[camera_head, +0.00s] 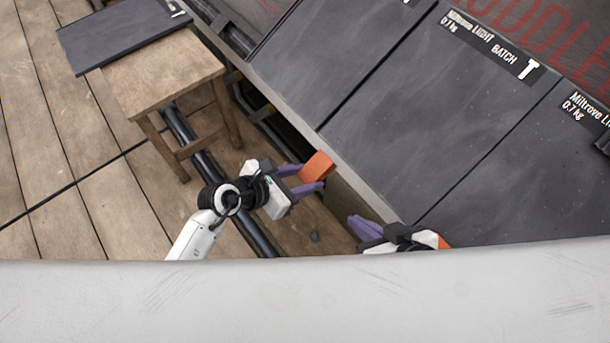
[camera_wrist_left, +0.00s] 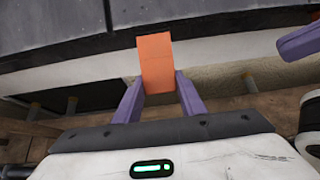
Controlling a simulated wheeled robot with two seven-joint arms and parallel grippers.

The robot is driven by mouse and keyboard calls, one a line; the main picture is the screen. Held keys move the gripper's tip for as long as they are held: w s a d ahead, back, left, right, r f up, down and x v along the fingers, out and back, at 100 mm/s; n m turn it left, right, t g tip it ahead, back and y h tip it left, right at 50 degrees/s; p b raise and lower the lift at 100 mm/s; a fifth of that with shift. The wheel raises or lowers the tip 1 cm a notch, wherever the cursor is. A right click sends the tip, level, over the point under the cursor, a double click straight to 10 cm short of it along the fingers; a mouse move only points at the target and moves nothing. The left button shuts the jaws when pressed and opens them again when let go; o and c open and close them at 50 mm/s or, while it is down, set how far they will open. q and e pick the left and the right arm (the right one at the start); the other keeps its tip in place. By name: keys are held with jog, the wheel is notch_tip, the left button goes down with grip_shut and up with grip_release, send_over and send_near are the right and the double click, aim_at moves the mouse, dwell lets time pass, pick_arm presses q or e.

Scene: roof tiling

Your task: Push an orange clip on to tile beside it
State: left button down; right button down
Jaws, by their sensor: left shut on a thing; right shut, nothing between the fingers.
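An orange clip (camera_head: 317,165) is held between the purple fingers of my left gripper (camera_head: 308,179), at the lower edge of the dark roof tiles. The clip also shows in the left wrist view (camera_wrist_left: 156,64), upright between the fingertips (camera_wrist_left: 161,88), its top overlapping the pale edge strip and the tile's rim (camera_wrist_left: 225,25). I cannot tell whether the clip touches the tile. Beside it in the head view lies a large dark tile (camera_head: 390,90). My right gripper (camera_head: 360,226) is shut and empty near the roof edge to the lower right; its purple fingers also show in the left wrist view (camera_wrist_left: 300,38).
A wooden stool (camera_head: 165,75) with a dark tile (camera_head: 115,35) on top stands at the upper left on the plank floor (camera_head: 60,170). More tiles (camera_head: 510,160) cover the roof to the right. My pale body fills the bottom.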

aim_at(319, 163)
pick_arm(q)
jog(key=shift+w+d+r+p, duration=0.45)
jog(key=shift+d, duration=0.15)
jog(key=shift+w+d+r+p, duration=0.4)
jog(key=shift+d+r, duration=0.05)
jog(key=shift+d, duration=0.15)
dwell(0.8)
jog(key=shift+w+d+r+p, duration=0.3)
jog(key=shift+w+d+r, duration=0.15)
jog(key=shift+d+r, duration=0.1)
dwell(1.3)
jog(key=c, duration=1.1)
grip_release()
jog(key=shift+f, duration=0.1)
jog(key=shift+s+f, duration=0.1)
jog(key=shift+a, duration=0.1)
jog(key=a+r+p, duration=0.1)
jog(key=r+p, duration=0.1)
jog(key=s+a+r+p, duration=0.1)
jog(key=r+p, duration=0.1)
jog(key=p, duration=0.1)
jog(key=s+a+r+p, duration=0.1)
jog(key=r+p, duration=0.1)
jog(key=shift+s+p, duration=0.1)
jog(key=shift+p, duration=0.2)
